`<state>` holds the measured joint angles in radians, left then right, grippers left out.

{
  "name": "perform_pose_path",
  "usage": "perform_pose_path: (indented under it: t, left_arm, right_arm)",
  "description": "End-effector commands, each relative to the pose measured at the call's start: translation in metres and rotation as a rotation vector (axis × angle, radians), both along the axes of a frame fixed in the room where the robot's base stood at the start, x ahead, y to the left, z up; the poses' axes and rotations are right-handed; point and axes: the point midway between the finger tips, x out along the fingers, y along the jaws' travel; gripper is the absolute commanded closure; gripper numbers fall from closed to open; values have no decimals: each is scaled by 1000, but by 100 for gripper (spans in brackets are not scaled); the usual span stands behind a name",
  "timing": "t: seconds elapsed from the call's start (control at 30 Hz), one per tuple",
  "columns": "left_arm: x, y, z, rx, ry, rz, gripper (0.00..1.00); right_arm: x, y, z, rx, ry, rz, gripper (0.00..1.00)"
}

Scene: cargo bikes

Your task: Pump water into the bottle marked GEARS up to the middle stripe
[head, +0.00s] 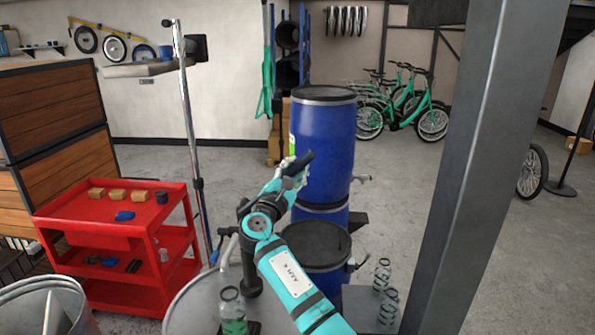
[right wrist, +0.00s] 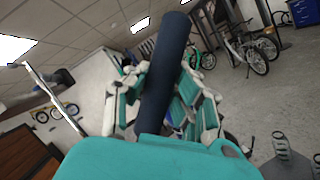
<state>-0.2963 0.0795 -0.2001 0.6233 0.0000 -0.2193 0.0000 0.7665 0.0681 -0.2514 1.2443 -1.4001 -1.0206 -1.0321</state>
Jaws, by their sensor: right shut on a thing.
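My right gripper (head: 287,182) is shut around a dark bar-shaped handle (head: 298,163) above the grey drum. In the right wrist view the dark handle (right wrist: 166,75) runs between its fingers. A dark pump body (head: 250,275) with a grey curved spout (head: 228,248) stands on the drum, partly hidden by my arm. A clear bottle (head: 232,300) with a dark neck and green lower part stands near the spout; I cannot read its marking or tell its water level. Two clear bottles with dark markings, one (head: 382,275) behind the other (head: 388,308), stand at the right. My left gripper is not in view.
The grey drum top (head: 190,305) lies in front. A red cart (head: 95,235) with small blocks stands left. Blue barrels (head: 325,135) and a lower dark-lidded barrel (head: 315,245) stand behind my arm. A grey post (head: 465,150) rises at right.

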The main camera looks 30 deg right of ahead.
Motion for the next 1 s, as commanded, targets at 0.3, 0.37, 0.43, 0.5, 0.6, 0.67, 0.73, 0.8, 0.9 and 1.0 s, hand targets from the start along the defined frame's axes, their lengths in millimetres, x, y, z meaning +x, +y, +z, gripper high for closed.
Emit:
perform_pose_path:
  t: [0.3, 0.37, 0.43, 0.5, 0.6, 0.67, 0.73, 0.8, 0.9, 1.0]
  left_arm:
    - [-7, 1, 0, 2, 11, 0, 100]
    - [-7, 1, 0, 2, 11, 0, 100]
    - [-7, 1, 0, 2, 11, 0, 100]
    - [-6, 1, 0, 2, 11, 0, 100]
    - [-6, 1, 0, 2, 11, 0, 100]
    - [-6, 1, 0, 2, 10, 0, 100]
    - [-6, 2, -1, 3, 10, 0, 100]
    - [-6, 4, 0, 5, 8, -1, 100]
    - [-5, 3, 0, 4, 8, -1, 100]
    - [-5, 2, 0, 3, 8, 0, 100]
  right_arm:
    - [0, 0, 3, -5, -2, 1, 100]
    - [0, 0, 2, -5, -2, 1, 71]
    - [0, 0, 2, -4, -2, 1, 62]
    - [0, 0, 1, -3, -1, 1, 53]
    - [0, 0, 1, -2, -1, 0, 51]
    - [0, 0, 1, -2, 0, 1, 51]
    - [0, 0, 0, -1, 0, 1, 51]
    - [0, 1, 0, -1, 0, 1, 51]
    - [-5, 6, -3, -1, 1, 2, 51]
    - [-14, 18, -7, 0, 1, 3, 51]
